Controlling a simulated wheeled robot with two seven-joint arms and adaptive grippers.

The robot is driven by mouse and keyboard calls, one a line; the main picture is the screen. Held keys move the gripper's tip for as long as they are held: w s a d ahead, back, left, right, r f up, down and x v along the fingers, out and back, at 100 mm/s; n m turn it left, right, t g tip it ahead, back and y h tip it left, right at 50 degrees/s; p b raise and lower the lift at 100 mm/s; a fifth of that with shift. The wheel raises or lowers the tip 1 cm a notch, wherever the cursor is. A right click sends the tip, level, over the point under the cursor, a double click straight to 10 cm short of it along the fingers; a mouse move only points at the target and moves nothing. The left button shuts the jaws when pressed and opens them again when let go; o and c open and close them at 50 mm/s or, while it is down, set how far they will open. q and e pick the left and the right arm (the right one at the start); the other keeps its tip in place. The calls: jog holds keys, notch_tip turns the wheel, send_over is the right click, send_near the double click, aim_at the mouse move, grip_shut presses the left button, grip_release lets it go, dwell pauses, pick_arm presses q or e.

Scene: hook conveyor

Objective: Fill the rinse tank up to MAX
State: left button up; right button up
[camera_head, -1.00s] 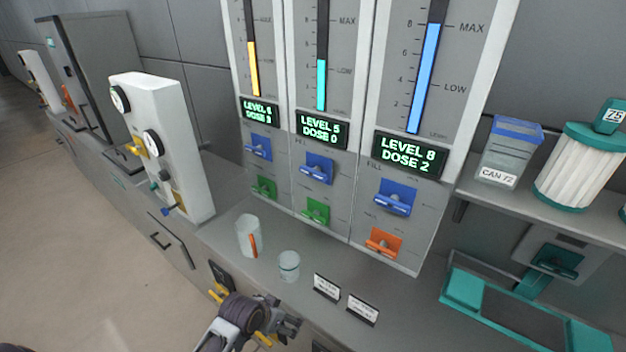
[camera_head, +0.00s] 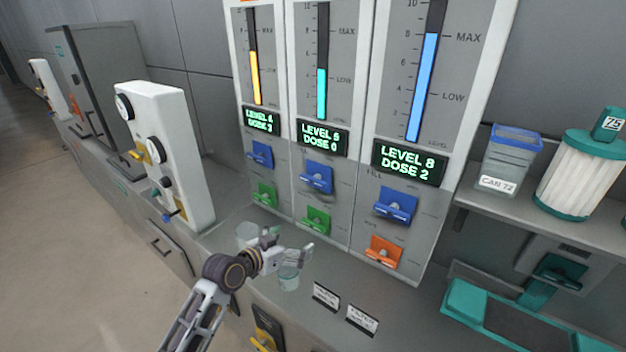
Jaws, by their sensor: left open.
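Three tank panels stand side by side, each with a level column, a display, a blue lever and a lower lever. No tank name is legible, so I cannot tell which is the rinse tank. The right column (camera_head: 421,90) is blue, its top about at the MAX mark; its display (camera_head: 408,162) reads LEVEL 8, DOSE 2. Below are a blue lever (camera_head: 396,204) and an orange lever (camera_head: 384,251). The middle column (camera_head: 321,93) is teal, at LEVEL 5, DOSE 0. The left column (camera_head: 256,78) is yellow, well below MAX. My left gripper (camera_head: 289,243) is open over the counter, below the middle levers.
A white dial unit (camera_head: 173,140) stands left. A shelf on the right holds a can (camera_head: 508,160) and a filter (camera_head: 577,180).

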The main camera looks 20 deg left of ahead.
pick_arm(q)
jog(key=w+a+r+t, duration=0.2)
jog(key=r, duration=0.3)
jog(key=w+a+r+t, duration=0.1)
jog(key=w+r+t, duration=0.1)
jog(key=r, duration=0.4)
jog(key=shift+w+a+h, duration=0.3)
jog(key=shift+a+h, duration=0.05)
jog(key=shift+h, duration=0.05)
pick_arm(e)
jog(key=shift+d, duration=0.45)
pick_arm(q)
jog(key=shift+w, duration=0.1)
jog(key=p, duration=0.1)
send_near(311, 179)
jog(key=shift+w, duration=0.95)
jog(key=shift+d+p+x, duration=0.2)
jog(key=shift+p+x, duration=0.2)
jog(key=shift+x, duration=1.85)
jog(key=shift+d+p+x, duration=0.15)
jog(key=shift+p+x, duration=0.2)
jog(key=shift+x, duration=1.9)
pick_arm(e)
jog(key=shift+r, duration=1.25)
pick_arm(q)
jog(key=shift+s, duration=0.15)
jog(key=c, duration=0.8)
pick_arm(e)
jog(key=shift+a, duration=0.25)
